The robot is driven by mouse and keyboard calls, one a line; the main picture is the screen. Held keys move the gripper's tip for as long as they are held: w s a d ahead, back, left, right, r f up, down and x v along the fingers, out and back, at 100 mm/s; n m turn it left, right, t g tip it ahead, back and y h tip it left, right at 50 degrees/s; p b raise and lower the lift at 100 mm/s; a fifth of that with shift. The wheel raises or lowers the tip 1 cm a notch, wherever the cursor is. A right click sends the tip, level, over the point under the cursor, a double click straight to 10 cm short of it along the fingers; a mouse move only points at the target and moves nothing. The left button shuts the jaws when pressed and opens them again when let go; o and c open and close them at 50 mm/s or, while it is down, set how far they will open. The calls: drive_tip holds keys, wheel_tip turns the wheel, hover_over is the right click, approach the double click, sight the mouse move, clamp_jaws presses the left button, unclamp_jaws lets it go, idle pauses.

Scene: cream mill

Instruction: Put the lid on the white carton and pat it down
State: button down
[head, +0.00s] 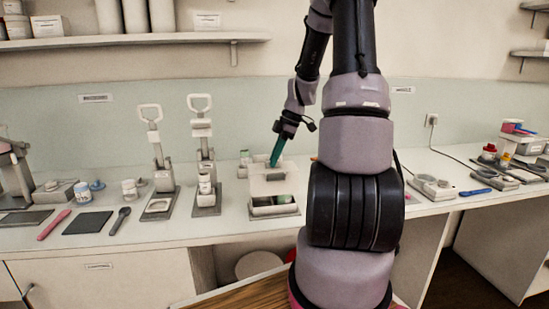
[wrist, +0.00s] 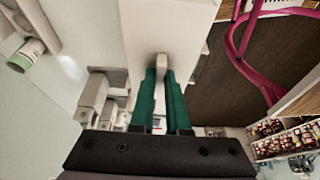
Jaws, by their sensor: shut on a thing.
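My gripper (head: 274,163) has teal fingers and points down over the counter. It is shut on the raised grip of a white lid (head: 266,182); in the wrist view the lid (wrist: 150,25) is a broad pale panel with its grip between the fingers (wrist: 161,90). The white carton (head: 274,212) stands open at the counter's front, just below and in front of the lid. Something dark and green shows inside it. The lid appears above and behind the carton, apart from a closed fit; whether they touch is hard to tell.
A dark mat (head: 88,223) and a spoon (head: 119,221) lie farther left. Scales (head: 434,187) and a blue tool (head: 475,192) are to the right. The counter's front edge is close.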

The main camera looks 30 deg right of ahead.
drive_tip(key=shift+f, duration=0.2)
drive_tip(key=shift+f, duration=1.25)
drive_tip(key=shift+w, duration=0.2)
drive_tip(key=shift+w+d+f, duration=0.1)
drive_tip(key=shift+w+d, duration=0.05)
drive_tip(key=shift+w, duration=0.35)
drive_tip(key=shift+s+f, duration=0.1)
drive_tip(key=shift+f, duration=0.7)
idle(1.1)
unclamp_jaws()
idle(0.4)
drive_tip(key=shift+r, duration=0.15)
